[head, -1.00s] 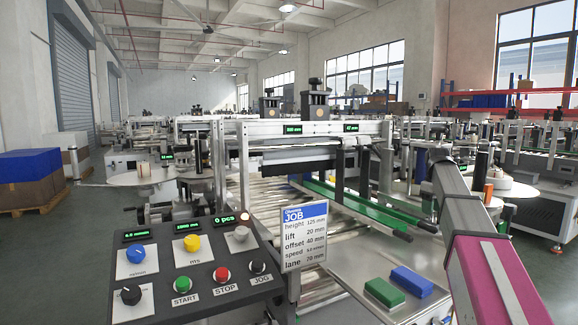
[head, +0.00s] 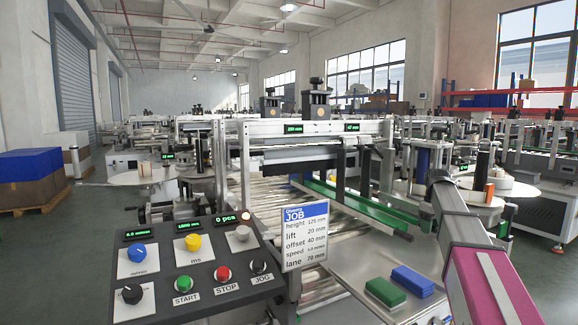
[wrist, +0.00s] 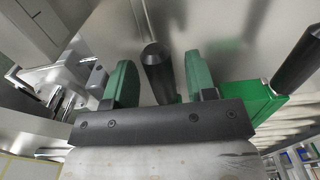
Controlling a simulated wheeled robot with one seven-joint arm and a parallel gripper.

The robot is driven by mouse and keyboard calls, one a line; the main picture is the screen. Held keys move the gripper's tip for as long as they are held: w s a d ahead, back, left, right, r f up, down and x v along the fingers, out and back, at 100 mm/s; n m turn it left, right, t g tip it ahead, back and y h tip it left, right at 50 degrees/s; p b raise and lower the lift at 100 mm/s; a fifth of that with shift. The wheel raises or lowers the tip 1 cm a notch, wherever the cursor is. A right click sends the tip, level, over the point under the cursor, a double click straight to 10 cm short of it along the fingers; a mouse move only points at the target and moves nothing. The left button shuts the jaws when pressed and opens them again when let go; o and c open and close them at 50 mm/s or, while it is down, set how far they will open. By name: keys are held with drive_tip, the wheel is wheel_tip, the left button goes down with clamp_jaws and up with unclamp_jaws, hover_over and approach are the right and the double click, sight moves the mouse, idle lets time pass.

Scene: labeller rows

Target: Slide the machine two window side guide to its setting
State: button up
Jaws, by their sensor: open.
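The green side guides show in the head view as two long rails; the nearer rail (head: 352,210) ends in a black tip, and the farther rail (head: 370,199) runs beside it. In the wrist view, a green guide piece (wrist: 262,101) is at the right, with a black rod (wrist: 298,62) beyond it. My gripper (wrist: 160,84) has two green fingers, spread apart. A black cylindrical knob (wrist: 156,66) shows between them, with visible gaps on both sides. I cannot tell how deep it sits between the fingers. In the head view the fingers are hidden behind my arm.
A job card (head: 305,236) reads lane 70 mm. The right display (head: 352,127) on the crossbar seems to read 47 mm. A control panel (head: 195,262) stands front left. A green block (head: 384,292) and a blue block (head: 412,281) lie on the metal table.

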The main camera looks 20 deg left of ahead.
clamp_jaws()
drive_tip(key=shift+w+d, duration=0.8)
drive_tip(key=shift+w, duration=0.05)
drive_tip(key=shift+o, duration=0.6)
unclamp_jaws()
wheel_tip(320, 180, up, 11)
